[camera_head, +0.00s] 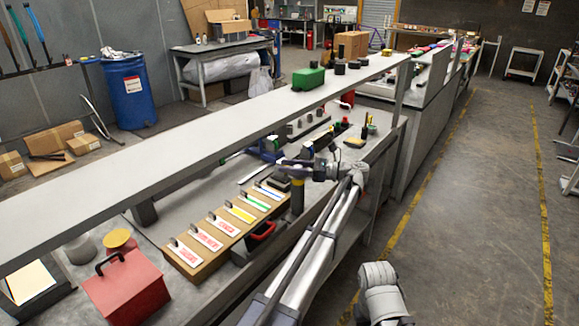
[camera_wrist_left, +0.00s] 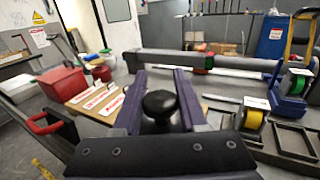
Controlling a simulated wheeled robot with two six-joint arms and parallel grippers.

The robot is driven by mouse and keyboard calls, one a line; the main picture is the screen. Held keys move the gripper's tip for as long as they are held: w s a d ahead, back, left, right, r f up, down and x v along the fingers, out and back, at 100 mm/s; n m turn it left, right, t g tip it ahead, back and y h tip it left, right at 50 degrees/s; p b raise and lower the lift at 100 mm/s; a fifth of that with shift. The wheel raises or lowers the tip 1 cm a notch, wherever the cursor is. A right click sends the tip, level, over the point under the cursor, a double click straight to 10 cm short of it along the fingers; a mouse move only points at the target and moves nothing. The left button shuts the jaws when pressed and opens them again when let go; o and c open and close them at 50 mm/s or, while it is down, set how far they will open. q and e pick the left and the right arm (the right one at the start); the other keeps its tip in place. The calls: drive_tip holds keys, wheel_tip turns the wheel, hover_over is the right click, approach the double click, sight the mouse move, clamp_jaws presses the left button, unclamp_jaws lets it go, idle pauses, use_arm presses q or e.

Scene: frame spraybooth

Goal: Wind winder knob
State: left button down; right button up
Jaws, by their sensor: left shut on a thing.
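The winder knob (camera_wrist_left: 160,104) is a black, round-topped knob in the middle of the left wrist view. My left gripper (camera_wrist_left: 161,88) has its two purple fingers on either side of the knob, and is shut on it. In the head view my left gripper (camera_head: 287,163) is over the lower worktop, reaching in from the right. The knob cannot be made out clearly there, as the gripper and wrist cover that area. My right gripper is out of view; only part of that arm shows.
A board of label cards (camera_head: 215,232) and a red box (camera_head: 125,288) are on the worktop to the left. A long raised shelf (camera_head: 200,130) runs behind and above.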

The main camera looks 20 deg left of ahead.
use_arm(q)
drive_tip(key=shift+s+n+g, duration=0.1)
drive_tip(key=shift+n+g, duration=0.2)
drive_tip(key=shift+g, duration=0.2)
drive_tip(key=shift+c, duration=2.4)
unclamp_jaws()
drive_tip(key=shift+a, duration=0.1)
drive_tip(key=w+d, duration=0.1)
drive_tip(key=d, duration=0.6)
drive_tip(key=shift+d, duration=0.4)
drive_tip(key=shift+w, duration=0.1)
